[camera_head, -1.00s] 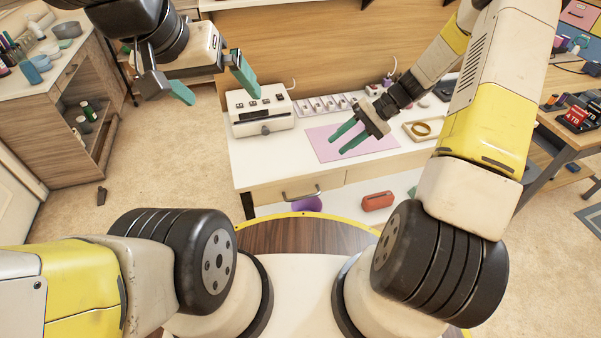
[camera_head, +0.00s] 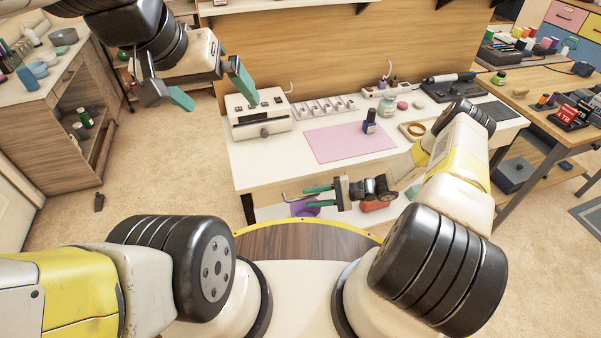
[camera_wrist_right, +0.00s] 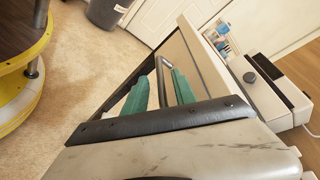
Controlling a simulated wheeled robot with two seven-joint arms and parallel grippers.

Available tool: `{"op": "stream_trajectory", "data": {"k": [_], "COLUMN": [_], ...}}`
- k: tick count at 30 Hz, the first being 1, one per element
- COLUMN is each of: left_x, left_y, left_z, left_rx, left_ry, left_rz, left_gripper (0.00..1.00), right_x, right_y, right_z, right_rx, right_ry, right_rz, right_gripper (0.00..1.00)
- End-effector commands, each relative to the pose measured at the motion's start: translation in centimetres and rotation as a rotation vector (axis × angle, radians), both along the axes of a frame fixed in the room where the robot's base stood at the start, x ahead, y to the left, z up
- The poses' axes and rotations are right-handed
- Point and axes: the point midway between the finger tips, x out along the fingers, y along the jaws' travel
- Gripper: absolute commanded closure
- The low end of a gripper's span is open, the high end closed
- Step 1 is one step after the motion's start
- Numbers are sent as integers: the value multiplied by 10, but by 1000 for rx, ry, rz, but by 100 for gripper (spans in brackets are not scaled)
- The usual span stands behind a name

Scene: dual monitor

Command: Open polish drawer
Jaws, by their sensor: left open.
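The drawer is in the front of the white-topped desk (camera_head: 262,165). Its metal handle (camera_head: 290,197) shows just left of my right fingertips; the drawer front is partly hidden by my gripper. My right gripper (camera_head: 312,196) is low in front of the drawer, with its teal fingers parted. In the right wrist view the handle (camera_wrist_right: 162,82) lies in the gap between the fingers, with no clear grip on it. A dark blue polish bottle (camera_head: 370,124) stands upright on the pink mat (camera_head: 335,144). My left gripper (camera_head: 212,88) is open and empty, left of the desk.
A white device (camera_head: 258,117) and a small partitioned rack (camera_head: 322,108) stand on the desk. A tray with a ring (camera_head: 412,130) is right of the mat. A purple item (camera_head: 305,207) and a red case (camera_head: 372,205) lie below the desktop. Open floor lies left.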

Motion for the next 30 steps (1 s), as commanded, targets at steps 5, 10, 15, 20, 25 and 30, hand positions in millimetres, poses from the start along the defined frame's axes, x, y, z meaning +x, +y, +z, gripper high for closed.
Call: {"op": "stream_trajectory", "data": {"k": [5,10,15,20,25,30], "left_x": [0,0,0,0,0,0], "left_y": [0,0,0,0,0,0], "left_z": [0,0,0,0,0,0], "left_rx": [0,0,0,0,0,0], "left_ry": [0,0,0,0,0,0], "left_rz": [0,0,0,0,0,0], "left_gripper": [0,0,0,0,0,0], "right_x": [0,0,0,0,0,0], "right_y": [28,40,42,42,42,42], "right_z": [-6,-8,-9,-9,-9,-9], "right_rx": [0,0,-1,-1,-1,-1], "right_ry": [0,0,0,-1,-1,-1], "right_rz": [2,1,1,1,1,1], "right_gripper": [68,68,68,75,100,100]}}
